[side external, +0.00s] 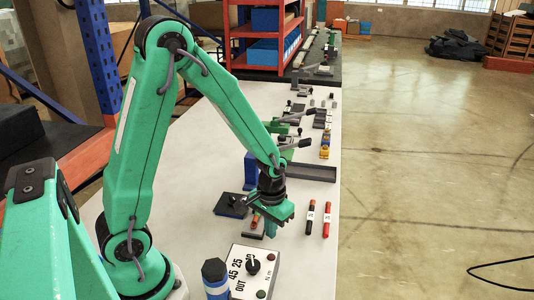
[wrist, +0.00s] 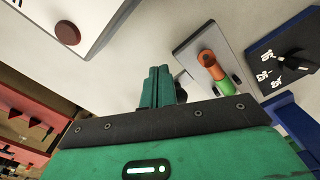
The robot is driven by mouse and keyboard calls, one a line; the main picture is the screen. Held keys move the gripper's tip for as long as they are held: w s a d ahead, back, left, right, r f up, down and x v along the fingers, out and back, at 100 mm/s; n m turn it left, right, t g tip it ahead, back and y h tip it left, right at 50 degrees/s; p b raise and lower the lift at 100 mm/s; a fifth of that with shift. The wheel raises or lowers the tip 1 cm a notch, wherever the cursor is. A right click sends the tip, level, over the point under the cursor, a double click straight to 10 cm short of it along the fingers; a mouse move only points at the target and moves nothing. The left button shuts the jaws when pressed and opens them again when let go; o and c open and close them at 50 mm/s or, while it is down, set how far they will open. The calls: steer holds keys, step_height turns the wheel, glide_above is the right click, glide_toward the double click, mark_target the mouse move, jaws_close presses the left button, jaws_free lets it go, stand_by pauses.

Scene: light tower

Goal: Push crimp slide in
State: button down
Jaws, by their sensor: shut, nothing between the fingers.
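My gripper (side external: 271,232) is shut and empty, pointing down low over the white table. In the wrist view its green fingers (wrist: 159,72) are together. Beside them is a small grey plate (wrist: 189,52) that carries an orange and green cylindrical piece (wrist: 209,66). The same plate (side external: 249,230) and orange piece (side external: 255,218) show just left of my gripper in the side view. A slide on this fixture cannot be made out clearly; the part near the fingers is partly hidden behind my gripper.
A black dial plate (side external: 229,205) lies to the left. A dark tray (side external: 306,172) lies behind.

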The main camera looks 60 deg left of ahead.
steer(key=shift+w+a, duration=2.95)
steer(key=shift+w, duration=0.05)
stand_by(1.0)
steer(key=shift+r, duration=0.1)
steer(key=shift+s+d+r, duration=0.3)
steer(key=shift+r, duration=0.15)
steer(key=shift+s+d+r, duration=0.25)
steer(key=shift+r, duration=0.15)
steer(key=shift+r, duration=0.15)
steer(key=shift+r, duration=2.4)
step_height(320, 180, up, 8)
